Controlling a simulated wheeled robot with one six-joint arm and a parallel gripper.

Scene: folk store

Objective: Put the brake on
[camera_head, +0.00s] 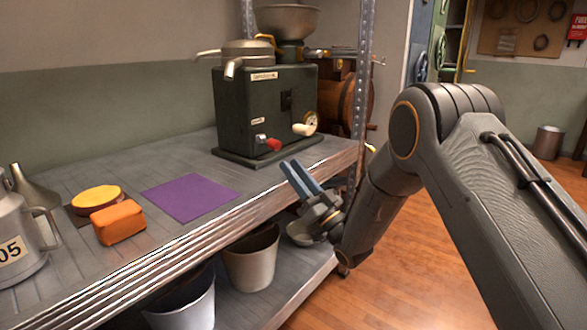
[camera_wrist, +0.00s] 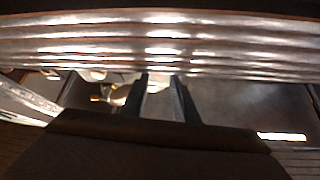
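A dark green machine (camera_head: 265,108) with a metal hopper (camera_head: 286,20) stands at the back right of the shelf top. Its front has a red knob (camera_head: 273,144) on a short metal stub and a cream-handled crank (camera_head: 304,128). Small labels on the front are too small to read, and I cannot tell which part is the brake. My gripper (camera_head: 290,166) is in front of the machine and below the red knob, by the shelf's front edge, apart from the machine. Its two blue-grey fingers are apart and empty. In the wrist view, the fingers (camera_wrist: 163,82) point at the ribbed shelf edge.
The metal shelf edge (camera_head: 190,238) and an upright post (camera_head: 362,90) are close to my gripper. A purple mat (camera_head: 190,197), an orange block (camera_head: 119,222), a yellow round item (camera_head: 97,196) and a metal can (camera_head: 18,245) lie left. Buckets (camera_head: 251,262) stand below.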

